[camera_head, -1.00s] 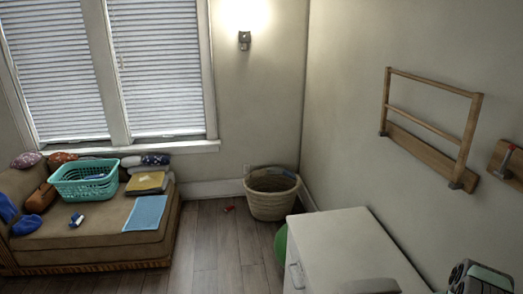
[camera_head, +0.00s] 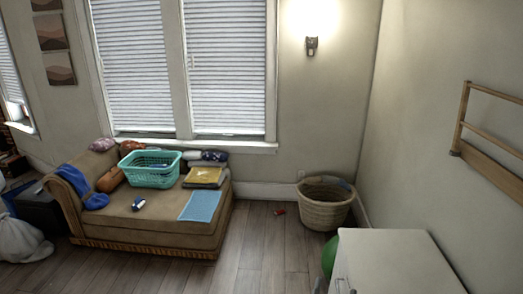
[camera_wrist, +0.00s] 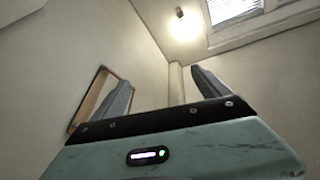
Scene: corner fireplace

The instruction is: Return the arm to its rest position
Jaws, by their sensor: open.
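My gripper (camera_wrist: 160,92) shows in the wrist view with its two grey fingers spread wide apart. Nothing is between them. Beyond the fingers are bare walls, the lit wall lamp (camera_wrist: 180,12) and part of the window (camera_wrist: 232,8). The wooden wall rack (camera_wrist: 88,98) shows behind the left finger. In the head view my gripper and arm are out of sight.
A tan chaise (camera_head: 150,228) holds a teal laundry basket (camera_head: 152,177), folded cloths and a blue mat (camera_head: 201,206). A wicker basket (camera_head: 325,212) stands in the corner, with a small red item (camera_head: 279,211) nearby. A white cabinet (camera_head: 395,262) is front right. Wood floor lies clear between.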

